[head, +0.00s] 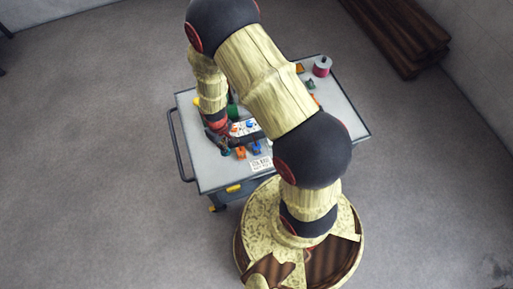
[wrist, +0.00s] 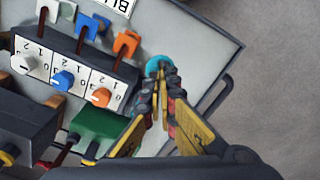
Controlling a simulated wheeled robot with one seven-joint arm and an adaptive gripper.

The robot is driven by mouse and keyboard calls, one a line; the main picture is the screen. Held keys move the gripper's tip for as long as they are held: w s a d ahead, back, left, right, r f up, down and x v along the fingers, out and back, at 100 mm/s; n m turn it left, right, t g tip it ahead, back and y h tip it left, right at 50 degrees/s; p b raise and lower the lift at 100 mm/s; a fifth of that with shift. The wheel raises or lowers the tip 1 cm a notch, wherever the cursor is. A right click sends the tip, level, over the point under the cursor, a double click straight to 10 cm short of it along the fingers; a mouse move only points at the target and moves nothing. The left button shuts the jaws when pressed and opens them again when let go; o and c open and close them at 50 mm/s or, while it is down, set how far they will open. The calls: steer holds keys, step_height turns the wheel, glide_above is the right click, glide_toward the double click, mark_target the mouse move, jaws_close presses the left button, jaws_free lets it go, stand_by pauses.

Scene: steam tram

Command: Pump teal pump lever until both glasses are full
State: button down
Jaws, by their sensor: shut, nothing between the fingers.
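A round teal knob (wrist: 157,65), which looks like the end of the teal pump lever, shows in the wrist view near the cart top's edge. My gripper (wrist: 163,75) is shut, with its fingertips at the knob and partly covering it. I cannot tell whether they touch it. The rest of the lever is hidden behind the fingers. In the head view my gripper (head: 223,146) is low over the left part of the cart top, with a small teal spot beside it. I cannot make out either glass in these views.
A panel with white, blue and orange dials (wrist: 100,97) stands beside my gripper, with coloured levers (wrist: 126,43) behind it. A green block (wrist: 98,126) is close by. The grey cart (head: 205,178) has a side handle (head: 175,150). A red spool (head: 322,67) stands at its back.

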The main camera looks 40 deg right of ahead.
steer(key=shift+r+p, duration=2.05)
steer(key=shift+r, duration=1)
steer(key=s+g, duration=0.2)
steer(key=s, duration=0.3)
steer(key=s+r+t+b, duration=0.1)
steer(key=s+r+t, duration=0.1)
steer(key=r, duration=1.1)
steer(key=s+r+m+t+b, duration=0.1)
steer(key=s+r+t, duration=0.2)
steer(key=r, duration=1)
steer(key=s+r+m+t+b, duration=0.1)
steer(key=s+r, duration=0.3)
steer(key=r, duration=0.9)
steer(key=shift+r+t+b, duration=0.15)
steer(key=shift+t+b, duration=0.25)
steer(key=shift+t, duration=0.4)
